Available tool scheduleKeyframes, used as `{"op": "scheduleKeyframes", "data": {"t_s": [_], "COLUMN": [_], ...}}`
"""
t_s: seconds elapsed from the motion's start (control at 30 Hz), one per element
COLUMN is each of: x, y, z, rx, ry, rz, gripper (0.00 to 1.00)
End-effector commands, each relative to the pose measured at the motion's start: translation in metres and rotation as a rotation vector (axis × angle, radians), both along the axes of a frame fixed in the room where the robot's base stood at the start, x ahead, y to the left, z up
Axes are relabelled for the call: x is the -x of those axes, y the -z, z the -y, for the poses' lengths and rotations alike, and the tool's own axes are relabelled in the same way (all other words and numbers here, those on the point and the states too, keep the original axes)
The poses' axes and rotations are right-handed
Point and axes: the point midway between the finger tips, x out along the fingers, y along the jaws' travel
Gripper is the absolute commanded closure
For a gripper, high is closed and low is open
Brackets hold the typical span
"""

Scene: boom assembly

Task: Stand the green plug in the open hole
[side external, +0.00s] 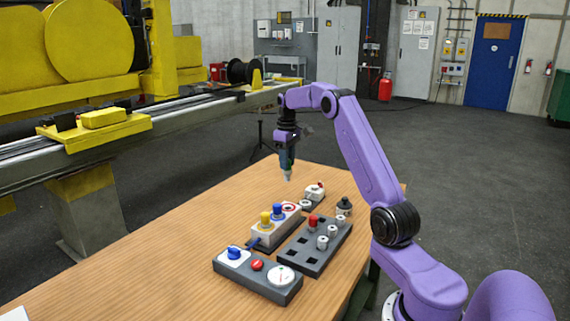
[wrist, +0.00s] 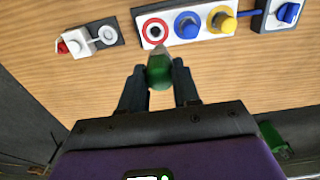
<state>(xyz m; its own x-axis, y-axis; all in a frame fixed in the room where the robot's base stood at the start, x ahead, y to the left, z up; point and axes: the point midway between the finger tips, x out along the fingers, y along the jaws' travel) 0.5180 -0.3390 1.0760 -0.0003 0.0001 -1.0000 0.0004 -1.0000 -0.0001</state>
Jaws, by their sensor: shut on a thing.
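My gripper (side external: 287,160) is shut on the green plug (wrist: 160,72) and holds it above the table, its pale tip (side external: 288,177) pointing down. In the wrist view the fingers (wrist: 160,88) close on the plug from both sides. The open hole (wrist: 154,31) has a red ring and is at the end of a white block, beside a blue plug (wrist: 187,24) and a yellow plug (wrist: 222,19). The hole also shows in the side view (side external: 291,206). The plug is clear of the block, above it.
A dark tray (side external: 296,257) holds a red-topped plug (side external: 312,221) and several grey ones beside empty square holes. A grey panel (side external: 263,287) with a blue knob, red button and dial lies in front. A small white red-lever box (side external: 314,191) stands behind.

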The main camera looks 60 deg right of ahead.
Motion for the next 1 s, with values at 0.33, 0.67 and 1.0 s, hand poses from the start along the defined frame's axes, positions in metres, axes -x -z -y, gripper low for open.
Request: {"op": "scheduleKeyframes", "data": {"t_s": [0.33,0.67,1.0], "x": [-0.002,-0.002,-0.002], "y": [0.029,0.057,0.085], "z": [0.011,0.01,0.011], "rx": [-0.002,0.0,-0.001], "ry": [-0.001,-0.001,0.001], "rz": [-0.002,0.0,-0.002], "gripper": [0.98,0.98,0.98]}}
